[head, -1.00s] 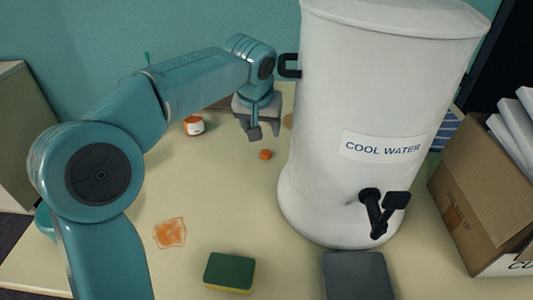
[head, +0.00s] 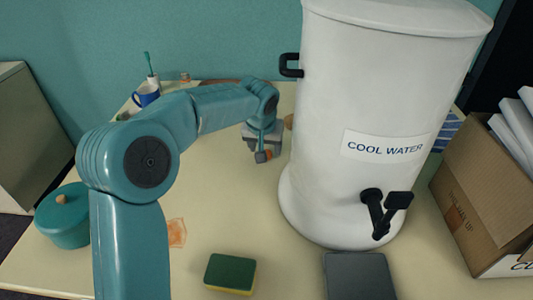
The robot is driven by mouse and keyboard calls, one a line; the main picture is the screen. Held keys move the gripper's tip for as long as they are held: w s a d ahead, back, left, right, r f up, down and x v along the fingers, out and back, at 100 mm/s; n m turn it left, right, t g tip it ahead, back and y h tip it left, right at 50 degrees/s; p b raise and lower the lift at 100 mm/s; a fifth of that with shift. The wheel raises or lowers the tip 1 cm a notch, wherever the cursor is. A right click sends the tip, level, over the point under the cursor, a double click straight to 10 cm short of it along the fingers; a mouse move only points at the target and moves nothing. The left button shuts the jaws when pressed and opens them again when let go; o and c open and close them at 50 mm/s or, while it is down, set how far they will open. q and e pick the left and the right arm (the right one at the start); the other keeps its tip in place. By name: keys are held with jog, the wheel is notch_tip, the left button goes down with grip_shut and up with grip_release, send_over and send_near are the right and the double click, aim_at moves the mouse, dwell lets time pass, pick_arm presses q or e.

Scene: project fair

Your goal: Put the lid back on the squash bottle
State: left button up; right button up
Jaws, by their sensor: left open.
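A small orange lid (head: 268,154) lies on the table left of the big white water cooler. My left gripper (head: 262,157) is open right at the lid, its fingers covering part of it. I cannot tell whether the fingers touch it. No squash bottle can be made out for certain now; my left arm hides part of the table behind it. A rounded brownish thing (head: 289,121) shows partly behind the cooler's left edge, too covered to name. My right gripper is out of view.
The white water cooler (head: 350,190) stands close right of the gripper. A green-yellow sponge (head: 230,272), dark tray (head: 358,278) and orange spill (head: 177,233) lie in front. A teal pot (head: 63,225) and blue mug (head: 146,96) stand left. A cardboard box (head: 470,205) is at right.

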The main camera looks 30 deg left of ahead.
pick_arm(q)
jog(key=shift+x, duration=1.15)
grip_shut()
notch_tip(320, 180, up, 18)
jog(key=p, duration=0.3)
jog(key=shift+p, duration=0.35)
